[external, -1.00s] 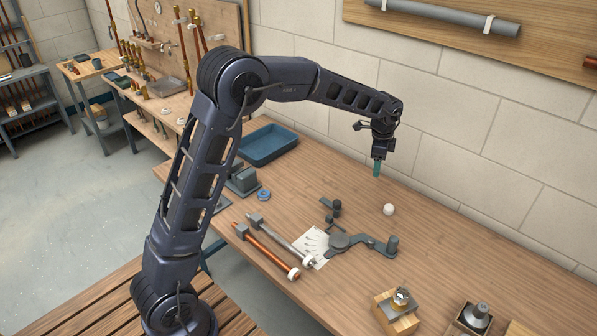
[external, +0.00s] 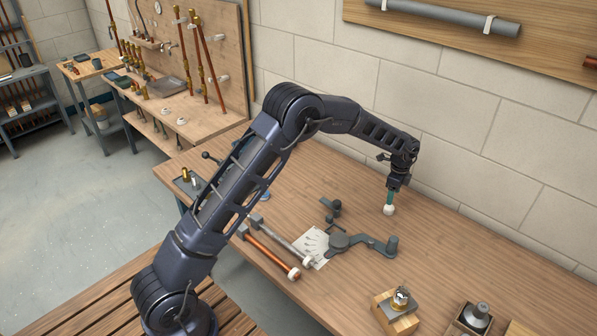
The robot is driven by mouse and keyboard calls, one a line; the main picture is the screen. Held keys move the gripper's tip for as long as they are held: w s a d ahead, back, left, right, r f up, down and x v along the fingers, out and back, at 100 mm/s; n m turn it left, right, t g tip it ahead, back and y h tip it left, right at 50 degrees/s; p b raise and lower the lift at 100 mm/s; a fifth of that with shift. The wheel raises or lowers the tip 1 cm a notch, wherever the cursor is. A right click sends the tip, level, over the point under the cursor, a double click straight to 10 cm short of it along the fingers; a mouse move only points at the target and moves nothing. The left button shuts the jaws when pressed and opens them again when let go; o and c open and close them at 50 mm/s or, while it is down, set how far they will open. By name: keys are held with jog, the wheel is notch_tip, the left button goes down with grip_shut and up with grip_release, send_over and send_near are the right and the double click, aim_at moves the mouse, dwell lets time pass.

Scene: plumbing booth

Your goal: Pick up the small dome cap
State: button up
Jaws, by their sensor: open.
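The small dome cap (external: 388,210) is white and rounded. It rests on the wooden workbench (external: 450,250), towards the wall side. My gripper (external: 389,201) points down directly above the cap, with its teal fingertips at or around the cap's top. The jaws are open. At this size I cannot tell whether the fingers touch the cap.
A grey pipe bender (external: 345,241) lies left of and in front of the cap, over a white sheet (external: 310,246). A copper pipe (external: 268,253) and a grey pipe lie further left. Wooden blocks with metal fittings (external: 401,298) stand at the front right. The block wall rises behind.

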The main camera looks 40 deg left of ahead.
aim_at(389, 209)
jog(key=shift+a+f, duration=0.15)
jog(key=shift+f, duration=3.3)
jog(key=shift+c, duration=0.2)
jog(key=c, duration=1)
